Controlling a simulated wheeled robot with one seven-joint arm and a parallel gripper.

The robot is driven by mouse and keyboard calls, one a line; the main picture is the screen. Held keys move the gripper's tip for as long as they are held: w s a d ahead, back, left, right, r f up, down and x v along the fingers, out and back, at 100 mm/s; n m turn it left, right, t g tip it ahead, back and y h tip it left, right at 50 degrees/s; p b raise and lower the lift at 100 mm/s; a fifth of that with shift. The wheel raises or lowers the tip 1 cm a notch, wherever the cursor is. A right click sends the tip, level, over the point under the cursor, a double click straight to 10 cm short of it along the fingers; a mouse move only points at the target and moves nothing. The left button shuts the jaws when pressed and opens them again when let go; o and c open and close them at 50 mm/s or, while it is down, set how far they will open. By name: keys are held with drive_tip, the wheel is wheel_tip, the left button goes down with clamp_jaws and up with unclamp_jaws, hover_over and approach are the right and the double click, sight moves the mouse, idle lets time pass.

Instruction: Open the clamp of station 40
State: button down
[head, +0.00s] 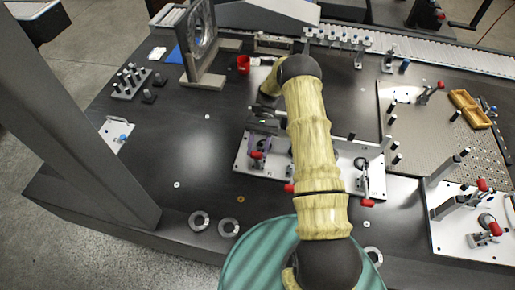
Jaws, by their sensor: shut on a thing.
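A pale fixture plate (243,160) lies on the dark table under my arm. It carries toggle clamps with red-tipped handles. One clamp handle (257,155) is at the plate's left end, another red tip (289,188) is at its front edge, and a clamp (366,185) stands at its right end. My gripper (260,143) points down over the left clamp and is shut on its handle; the exact contact is small and partly hidden. My arm covers the plate's middle. No station number is readable, so I cannot tell which clamp is station 40.
A perforated plate (440,140) with a yellow tray (470,109) lies to the right. Another clamp plate (460,235) is at the front right. A grey upright frame (201,40) and a red cup (243,64) stand behind. A thick grey column (80,110) stands left. The left table middle is mostly clear.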

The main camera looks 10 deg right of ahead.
drive_tip(key=shift+w, duration=0.1)
drive_tip(key=c, duration=0.9)
unclamp_jaws()
drive_tip(key=shift+w+d+r, duration=0.1)
drive_tip(key=shift+w+d, duration=0.15)
drive_tip(key=shift+w, duration=0.1)
drive_tip(key=shift+b+v, duration=1.15)
drive_tip(key=shift+v, duration=2.2)
drive_tip(key=shift+r, duration=0.1)
drive_tip(key=shift+r, duration=0.1)
